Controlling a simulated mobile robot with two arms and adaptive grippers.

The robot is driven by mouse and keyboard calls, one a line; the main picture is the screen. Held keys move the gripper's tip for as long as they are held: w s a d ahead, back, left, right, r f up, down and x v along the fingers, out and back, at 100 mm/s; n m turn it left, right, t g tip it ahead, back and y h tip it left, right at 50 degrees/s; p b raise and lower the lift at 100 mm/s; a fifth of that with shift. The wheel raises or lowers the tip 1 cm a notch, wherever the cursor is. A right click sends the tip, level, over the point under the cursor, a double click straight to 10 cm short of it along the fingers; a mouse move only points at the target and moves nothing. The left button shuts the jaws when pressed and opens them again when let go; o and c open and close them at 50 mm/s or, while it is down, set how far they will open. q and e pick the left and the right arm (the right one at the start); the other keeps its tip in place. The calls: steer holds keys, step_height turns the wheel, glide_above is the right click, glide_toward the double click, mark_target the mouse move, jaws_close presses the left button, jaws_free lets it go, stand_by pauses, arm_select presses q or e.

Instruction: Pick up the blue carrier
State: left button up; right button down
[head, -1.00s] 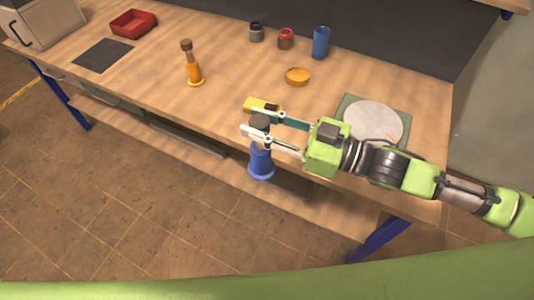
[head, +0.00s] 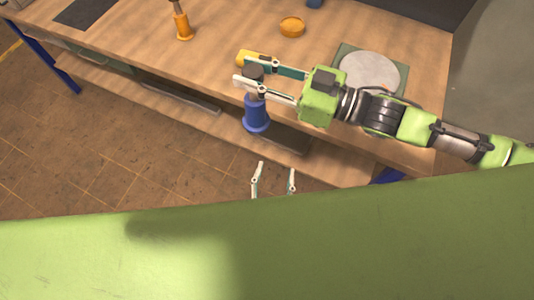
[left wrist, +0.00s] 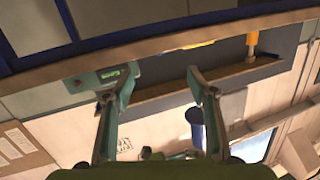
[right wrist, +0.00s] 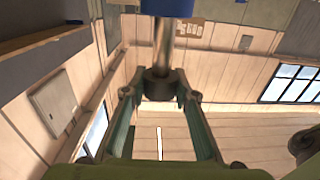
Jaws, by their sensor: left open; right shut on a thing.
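The blue carrier (head: 256,118) has a wide blue base and a dark knob on top. It hangs roughly upright in front of the workbench's near edge, clear of the top. My right gripper (head: 244,72) is shut on its knob. In the right wrist view, the knob (right wrist: 160,84) sits between the fingers, with a metal stem and part of the blue body (right wrist: 167,7). My left gripper (head: 277,168) is open and empty, below and slightly right of the carrier. A blue part, likely the carrier, shows behind a finger in the left wrist view (left wrist: 195,117).
The wooden workbench (head: 215,60) holds an orange carrier (head: 183,28), a yellow-orange dish (head: 292,27), and a round grey plate (head: 370,71) on a green square. A lower shelf (head: 180,112) runs under the bench.

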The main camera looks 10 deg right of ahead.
arm_select(q)
step_height(320, 180, up, 10)
steer(key=n+t+y, duration=0.2)
steer(key=n+y, duration=0.1)
arm_select(e)
steer(key=shift+r, duration=0.15)
arm_select(q)
steer(key=n+y, duration=0.3)
steer(key=y, duration=0.1)
glide_toward(258, 120)
steer(key=w, duration=0.4)
steer(key=w+a, duration=0.1)
steer(key=w, duration=0.7)
steer(key=shift+w+a, duration=0.1)
steer(key=shift+a, duration=0.05)
jaws_close()
steer(key=shift+r, duration=0.1)
arm_select(e)
steer(key=c, duration=1.7)
jaws_free()
steer(key=shift+o, duration=0.7)
